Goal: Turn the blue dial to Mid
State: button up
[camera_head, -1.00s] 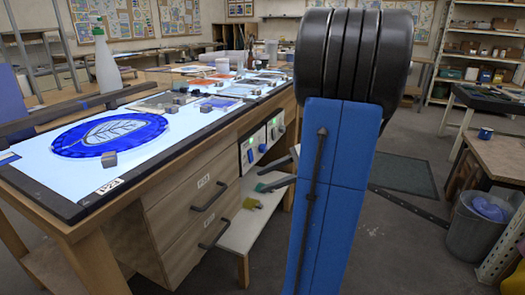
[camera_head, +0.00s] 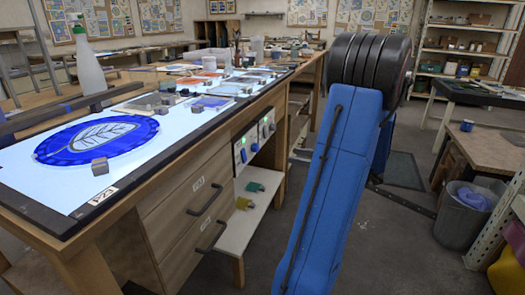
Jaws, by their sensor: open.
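The control panel (camera_head: 262,135) is on the side of the light-table bench, facing the aisle. It carries several dials and small green lights. A blue dial (camera_head: 254,147) sits on its lower part, small in the picture. Another blue spot shows at the panel's near end; I cannot tell what it is. The dial's setting and the Mid mark are too small to read. My blue arm stands to the right of the panel. My gripper is not in view, so I cannot see how it lies to the dial.
The bench has drawers with dark handles (camera_head: 206,198) left of the panel. A grey bin (camera_head: 460,222) and a wooden table (camera_head: 490,150) stand at the right.

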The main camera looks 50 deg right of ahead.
aim_at(258, 149)
jog(key=x, duration=1.4)
jog(key=shift+w+a, duration=0.1)
jog(key=c, duration=1)
